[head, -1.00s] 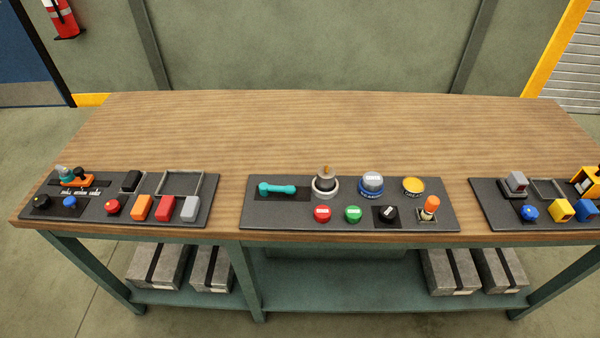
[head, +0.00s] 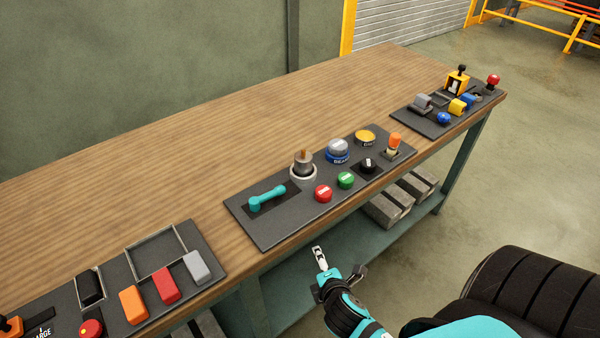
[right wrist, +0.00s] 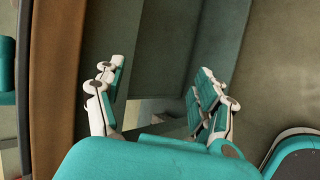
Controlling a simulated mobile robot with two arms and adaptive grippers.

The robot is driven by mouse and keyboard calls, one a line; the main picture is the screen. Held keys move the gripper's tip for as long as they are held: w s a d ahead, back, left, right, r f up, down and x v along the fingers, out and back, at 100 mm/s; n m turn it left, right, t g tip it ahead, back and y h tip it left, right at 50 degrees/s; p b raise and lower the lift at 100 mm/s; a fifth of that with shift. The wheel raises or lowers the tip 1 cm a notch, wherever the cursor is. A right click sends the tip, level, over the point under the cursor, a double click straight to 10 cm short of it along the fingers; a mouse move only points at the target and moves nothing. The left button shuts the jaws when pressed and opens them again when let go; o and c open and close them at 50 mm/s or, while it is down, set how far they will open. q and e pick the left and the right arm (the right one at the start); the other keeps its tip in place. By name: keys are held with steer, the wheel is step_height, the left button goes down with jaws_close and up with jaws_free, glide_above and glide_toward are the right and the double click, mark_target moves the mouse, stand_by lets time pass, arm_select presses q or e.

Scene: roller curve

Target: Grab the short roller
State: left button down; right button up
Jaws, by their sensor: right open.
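I cannot tell for sure which part is the short roller. Rounded pieces that could be it are an orange piece (head: 133,305), a red piece (head: 165,284) and a grey piece (head: 196,267) on the near left panel, and an upright orange-topped piece (head: 395,142) on the middle panel. My right gripper (head: 340,272) hangs in front of the table's front edge, below the middle panel and apart from everything on it. In the right wrist view its two fingers (right wrist: 158,82) are spread with nothing between them. My left gripper is out of view.
The middle panel (head: 250,232) also carries a teal handle (head: 267,197), a grey knob (head: 303,163) and several coloured buttons. The right panel (head: 410,118) holds grey, yellow and blue pieces. The wooden tabletop (head: 170,165) behind is bare. Grey boxes (head: 388,208) lie on the shelf below.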

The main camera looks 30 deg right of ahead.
steer(key=w+d+r+n+t+h+b, duration=0.1)
steer(key=d+r+n+t+h, duration=0.25)
steer(key=r, duration=1.05)
steer(key=n+t+y, duration=0.2)
steer(key=n+t, duration=0.2)
steer(key=n, duration=0.8)
glide_toward(304, 156)
steer(key=w+p, duration=0.2)
steer(key=w+n, duration=0.1)
steer(key=shift+d+r+p, duration=0.2)
steer(key=shift+r+p, duration=0.05)
steer(key=shift+p, duration=0.15)
steer(key=x, duration=0.4)
steer(key=p+x, duration=0.1)
steer(key=x, duration=0.1)
steer(key=shift+w+d+f, duration=0.1)
steer(key=shift+d+f, duration=0.1)
steer(key=shift+d, duration=0.2)
steer(key=shift+c, duration=0.6)
steer(key=shift+r, duration=0.1)
jaws_close()
